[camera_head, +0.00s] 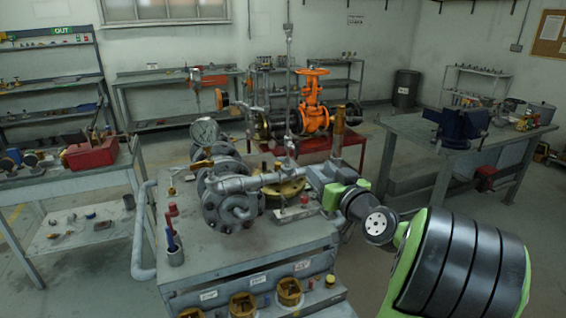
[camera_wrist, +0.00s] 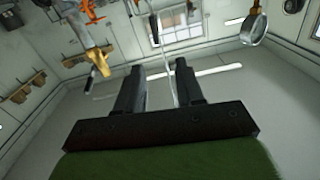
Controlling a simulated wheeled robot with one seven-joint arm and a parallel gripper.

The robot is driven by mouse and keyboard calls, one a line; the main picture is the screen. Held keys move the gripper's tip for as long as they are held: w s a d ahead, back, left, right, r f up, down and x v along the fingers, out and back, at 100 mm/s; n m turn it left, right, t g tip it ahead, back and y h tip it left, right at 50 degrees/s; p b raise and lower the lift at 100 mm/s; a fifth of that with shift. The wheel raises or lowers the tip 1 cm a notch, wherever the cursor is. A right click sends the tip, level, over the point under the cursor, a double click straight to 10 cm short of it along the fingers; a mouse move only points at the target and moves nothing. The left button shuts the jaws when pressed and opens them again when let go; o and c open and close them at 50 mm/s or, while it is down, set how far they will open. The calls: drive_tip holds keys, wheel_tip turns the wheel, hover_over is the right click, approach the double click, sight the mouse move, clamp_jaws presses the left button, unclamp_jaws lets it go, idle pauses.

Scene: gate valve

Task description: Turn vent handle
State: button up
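No part is marked as the vent handle, and I cannot tell for sure which one it is. A small brass lever (camera_head: 201,163) sits on the grey pipe assembly (camera_head: 232,195) on the bench, below the round gauge (camera_head: 205,131). My gripper (camera_wrist: 158,78) shows in the wrist view with its two dark fingers apart and nothing between them. A thin pale rod shows beyond the gap. A brass-coloured part (camera_wrist: 95,58) is left of the fingers, and a round gauge (camera_wrist: 254,29) is at upper right. In the head view my arm reaches in from the right, and the fingertips cannot be made out.
The bench (camera_head: 235,262) carries a red-and-blue tool holder (camera_head: 174,245) at front left. An orange valve (camera_head: 313,112) is on a red stand further back. A workbench (camera_head: 425,145) stands at right.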

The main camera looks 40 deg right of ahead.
sight(298, 147)
drive_tip(key=p+x, duration=0.1)
drive_tip(key=x, duration=0.4)
drive_tip(key=p+x, duration=0.1)
drive_tip(key=x, duration=1)
drive_tip(key=shift+s+d+r+p, duration=0.1)
drive_tip(key=shift+s+d+p, duration=0.1)
drive_tip(key=shift+d+p, duration=0.2)
clamp_jaws()
